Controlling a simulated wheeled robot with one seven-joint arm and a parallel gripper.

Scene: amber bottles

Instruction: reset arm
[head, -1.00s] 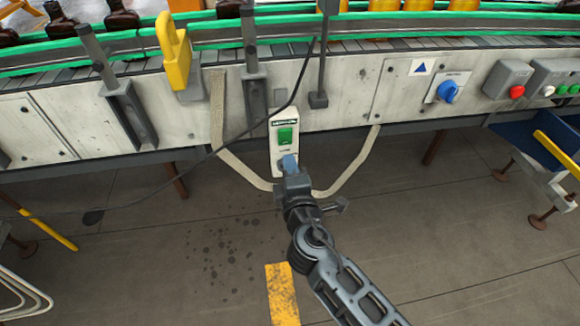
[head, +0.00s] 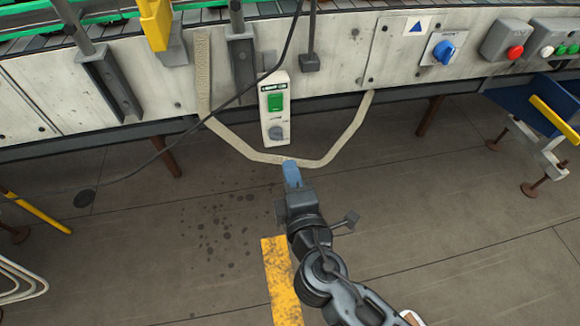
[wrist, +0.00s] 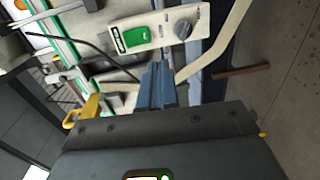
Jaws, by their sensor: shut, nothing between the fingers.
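My gripper (head: 291,172) is in the middle of the head view, over the floor in front of the conveyor. Its blue fingers are shut and hold nothing; they also show in the wrist view (wrist: 158,86). Beyond the fingertips is a white switch box (head: 274,122) with a green button (head: 275,102) and a grey knob (head: 275,133). In the head view the fingertips appear just below this box, apart from it. The box also shows in the wrist view (wrist: 150,33).
The conveyor's pale side panel (head: 170,90) runs across the back. A beige strap (head: 235,143) hangs below the box, close to the fingers in the picture. A blue bin (head: 515,100) stands at the right. A yellow floor stripe (head: 281,280) lies in front; the floor around is mostly clear.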

